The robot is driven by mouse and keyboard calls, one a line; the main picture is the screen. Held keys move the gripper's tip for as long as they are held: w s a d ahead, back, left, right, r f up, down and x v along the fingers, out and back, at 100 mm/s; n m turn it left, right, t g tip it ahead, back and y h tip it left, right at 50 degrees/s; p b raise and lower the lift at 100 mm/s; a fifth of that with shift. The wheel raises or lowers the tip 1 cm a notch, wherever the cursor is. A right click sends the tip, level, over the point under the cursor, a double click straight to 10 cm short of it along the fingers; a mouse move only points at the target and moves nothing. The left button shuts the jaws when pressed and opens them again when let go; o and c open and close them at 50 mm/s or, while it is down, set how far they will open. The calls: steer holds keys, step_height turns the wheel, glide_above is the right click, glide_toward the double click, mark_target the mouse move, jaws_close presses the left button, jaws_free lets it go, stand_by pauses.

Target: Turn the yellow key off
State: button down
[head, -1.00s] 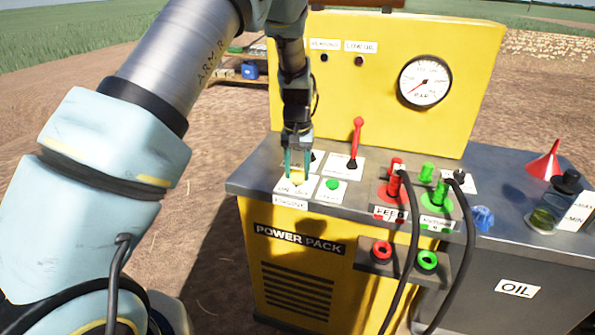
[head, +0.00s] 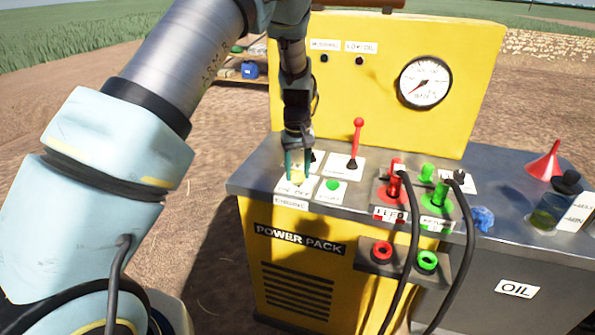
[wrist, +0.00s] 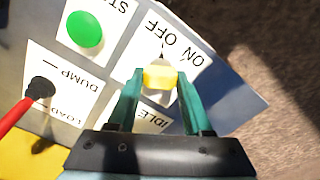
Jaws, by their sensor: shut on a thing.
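The yellow key (wrist: 160,77) stands on a white plate marked ON and OFF (wrist: 178,42) in the wrist view. In the head view the key (head: 298,178) shows between my fingertips, low on the left of the panel top. My gripper (wrist: 158,78) is shut on the key, with a green finger on each side of it. In the head view my gripper (head: 298,176) points down over the engine plate. A dark pointer tip shows beside the key in the wrist view, toward the lettering. Part of the key's base is hidden.
A green start button (head: 333,185) is just right of the key. A red-knobbed lever (head: 357,138) stands behind it. Red and green hose couplings (head: 394,184) with black hoses are further right. A red funnel (head: 545,160) and an oil jar (head: 548,212) stand at far right.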

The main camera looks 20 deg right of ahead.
mark_target(297, 171)
steer(key=shift+c, duration=1.6)
jaws_free()
steer(key=shift+r, duration=0.15)
step_height(297, 171, up, 11)
steer(key=b, duration=0.2)
steer(key=shift+f+b, duration=0.2)
steer(key=shift+b, duration=0.15)
